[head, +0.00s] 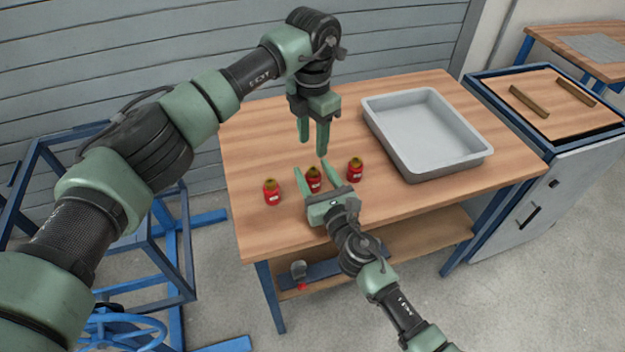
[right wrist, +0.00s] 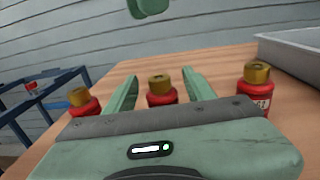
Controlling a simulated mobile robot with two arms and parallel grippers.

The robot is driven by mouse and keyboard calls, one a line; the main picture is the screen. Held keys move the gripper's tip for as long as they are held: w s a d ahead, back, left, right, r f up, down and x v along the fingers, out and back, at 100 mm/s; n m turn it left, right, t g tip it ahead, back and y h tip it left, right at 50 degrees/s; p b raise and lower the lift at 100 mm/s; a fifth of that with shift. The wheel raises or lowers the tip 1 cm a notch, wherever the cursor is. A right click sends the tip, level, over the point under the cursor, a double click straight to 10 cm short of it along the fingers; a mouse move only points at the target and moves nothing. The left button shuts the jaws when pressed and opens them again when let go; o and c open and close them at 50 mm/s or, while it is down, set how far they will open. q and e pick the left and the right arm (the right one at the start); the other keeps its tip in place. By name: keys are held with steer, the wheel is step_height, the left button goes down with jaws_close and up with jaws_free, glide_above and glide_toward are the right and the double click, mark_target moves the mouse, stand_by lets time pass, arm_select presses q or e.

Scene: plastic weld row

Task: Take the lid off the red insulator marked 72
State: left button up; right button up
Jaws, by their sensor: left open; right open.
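Three small red insulators with brass-coloured lids stand upright in a row on the wooden table: a left one (head: 272,195), a middle one (head: 313,184) and a right one (head: 355,173). Their pale labels are too small to read, so I cannot tell which is marked 72. The right wrist view shows the left (right wrist: 84,106), middle (right wrist: 161,97) and right (right wrist: 256,96) insulators, all lidded. My right gripper (head: 310,167) is open, its fingers either side of the middle insulator; contact is unclear. My left gripper (head: 313,142) is open and empty, pointing down above and behind the middle insulator.
A large grey tray (head: 375,133) stands on the table to the right of the row. A blue-framed cabinet (head: 520,125) with two brown bars adjoins at the far right. A blue frame stands left of the table. The table's front edge is close to the row.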

steer(key=shift+w+a+r, duration=0.1)
steer(key=shift+w, duration=0.1)
jaws_close()
steer(key=shift+s+f, duration=0.15)
steer(key=shift+f, duration=0.2)
stand_by(1.0)
steer(key=shift+c, duration=0.5)
jaws_free()
steer(key=shift+r, duration=0.1)
